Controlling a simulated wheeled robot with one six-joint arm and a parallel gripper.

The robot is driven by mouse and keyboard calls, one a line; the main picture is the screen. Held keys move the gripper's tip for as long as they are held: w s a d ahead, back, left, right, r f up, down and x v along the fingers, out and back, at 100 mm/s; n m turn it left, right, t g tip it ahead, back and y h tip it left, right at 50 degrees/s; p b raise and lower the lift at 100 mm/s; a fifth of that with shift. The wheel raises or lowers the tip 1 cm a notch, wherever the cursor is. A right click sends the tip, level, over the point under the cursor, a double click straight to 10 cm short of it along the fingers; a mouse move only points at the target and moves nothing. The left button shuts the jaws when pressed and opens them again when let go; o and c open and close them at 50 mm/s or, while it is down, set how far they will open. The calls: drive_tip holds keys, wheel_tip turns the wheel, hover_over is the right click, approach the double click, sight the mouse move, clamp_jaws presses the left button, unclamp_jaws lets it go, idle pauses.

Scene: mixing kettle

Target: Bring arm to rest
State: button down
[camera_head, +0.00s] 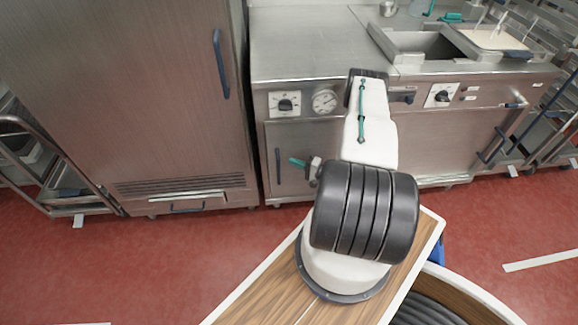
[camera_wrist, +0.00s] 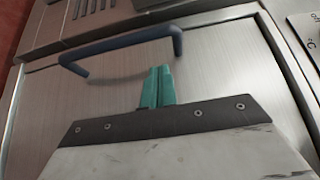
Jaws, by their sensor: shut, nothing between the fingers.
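My gripper (camera_head: 293,160) shows in the head view as short teal fingers pointing left, in front of the lower cabinet door (camera_head: 290,140). In the wrist view the two teal fingers (camera_wrist: 157,72) are pressed together with nothing between them. A dark blue door handle (camera_head: 278,166) is left of the fingertips in the head view. In the wrist view the handle (camera_wrist: 120,42) lies just beyond the fingertips, and a gap of door panel shows between them. My white and black arm reaches forward and covers part of the counter front.
A tall steel cabinet (camera_head: 135,90) with a blue handle (camera_head: 220,63) stands at left. The steel counter (camera_head: 295,45) carries dials and an open basin (camera_head: 425,45). Wheeled racks (camera_head: 535,125) stand at right. Red floor (camera_head: 200,250) is clear in front.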

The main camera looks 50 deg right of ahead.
drive_tip(key=v, duration=1)
drive_tip(key=shift+s+d, duration=0.15)
drive_tip(key=shift+d, duration=0.05)
